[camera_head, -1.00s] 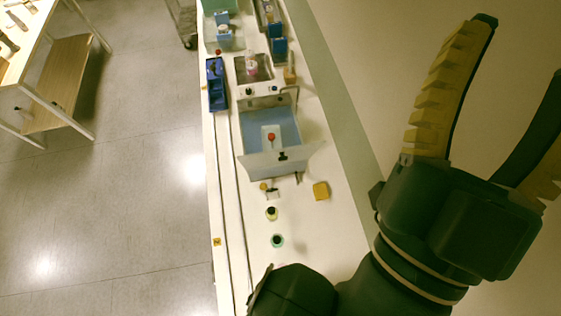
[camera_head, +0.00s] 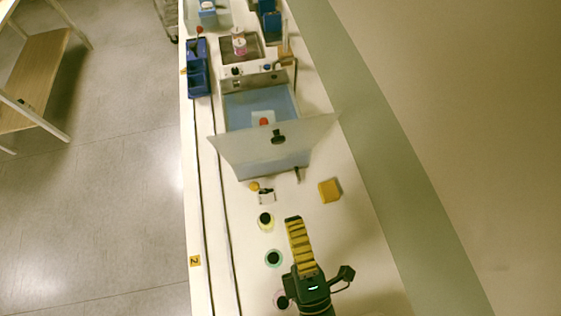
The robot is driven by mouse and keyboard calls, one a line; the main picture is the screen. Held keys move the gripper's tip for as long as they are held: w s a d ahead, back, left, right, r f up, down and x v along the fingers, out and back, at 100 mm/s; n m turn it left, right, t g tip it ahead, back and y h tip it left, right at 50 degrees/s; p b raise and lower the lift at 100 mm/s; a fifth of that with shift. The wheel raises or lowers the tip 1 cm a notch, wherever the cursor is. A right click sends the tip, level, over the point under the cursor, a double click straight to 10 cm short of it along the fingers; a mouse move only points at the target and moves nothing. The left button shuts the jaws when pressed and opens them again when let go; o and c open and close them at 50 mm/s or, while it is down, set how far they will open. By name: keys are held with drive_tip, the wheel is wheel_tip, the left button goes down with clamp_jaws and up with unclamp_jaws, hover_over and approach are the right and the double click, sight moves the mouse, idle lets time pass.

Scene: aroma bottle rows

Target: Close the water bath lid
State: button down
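The water bath (camera_head: 263,161) is a box on the bench with blue water inside. Its lid (camera_head: 240,148) is a pale translucent panel, standing open and tilted up along the near edge of the bath. A black knob (camera_head: 278,137) sits on the lid. A red-topped item (camera_head: 264,121) shows inside the bath, partly hidden behind the lid. My gripper (camera_head: 293,219) is at the lower middle, apart from the lid and on its near side. One yellow ridged finger shows, so its opening cannot be told.
A yellow block (camera_head: 329,190) lies to the right. The bench's right side near the block is mostly clear.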

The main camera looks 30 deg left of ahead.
sight(276, 142)
drive_tip(key=p+x, duration=0.1)
drive_tip(key=x, duration=1.3)
drive_tip(key=shift+w+d+r, duration=0.15)
drive_tip(key=shift+r, duration=0.15)
